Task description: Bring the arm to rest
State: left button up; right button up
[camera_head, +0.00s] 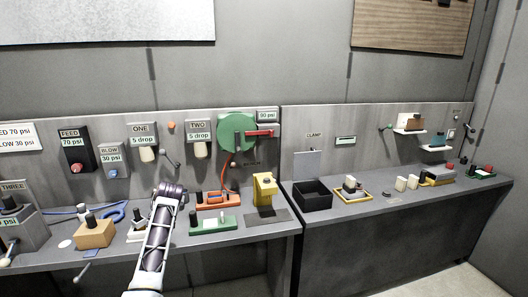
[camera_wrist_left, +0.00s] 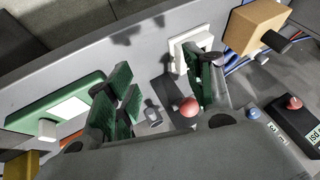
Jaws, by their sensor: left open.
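My left arm (camera_head: 153,250) reaches in from the bottom of the head view, over the front edge of the left bench. Its outer end, near the middle of that bench, hides part of what lies behind it, and the fingers cannot be made out there. In the left wrist view my left gripper (camera_wrist_left: 160,85) has its two green-padded fingers spread wide. Nothing is held between them. A white square fixture (camera_wrist_left: 181,48) shows beside the right finger, partly hidden by it. My right gripper is in neither view.
A wooden block with a black peg (camera_head: 94,234) stands left of my arm, and a green base (camera_head: 228,224) lies right of it. A yellow fixture (camera_head: 265,187) stands farther right. The feed box (camera_head: 76,148) and a green disc (camera_head: 236,132) are on the back panel.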

pick_arm(q)
jog(key=s+d+f+m+h, duration=0.1)
jog(key=s+d+f, duration=0.2)
jog(key=s+f, duration=0.5)
jog(key=s+d+f+m+h, duration=0.1)
jog(key=s+d+f, duration=0.2)
jog(key=s+f, duration=0.5)
jog(key=s+d+r+m+h, duration=0.1)
jog(key=s+d, duration=0.3)
jog(key=s, duration=0.5)
jog(key=s+d+m+h, duration=0.1)
jog(key=s+d, duration=0.3)
jog(key=s, duration=0.4)
jog(key=s+d+r+m+h, duration=0.1)
jog(key=s+d+h, duration=0.15)
jog(key=s, duration=0.65)
notch_tip(320, 180, down, 32)
jog(key=s+g, duration=0.2)
jog(key=s, duration=0.1)
jog(key=s+a+f+g+y, duration=0.1)
jog(key=s+a+f, duration=0.2)
jog(key=s+f, duration=1.8)
jog(key=shift+s+m, duration=0.3)
jog(key=shift+s, duration=0.25)
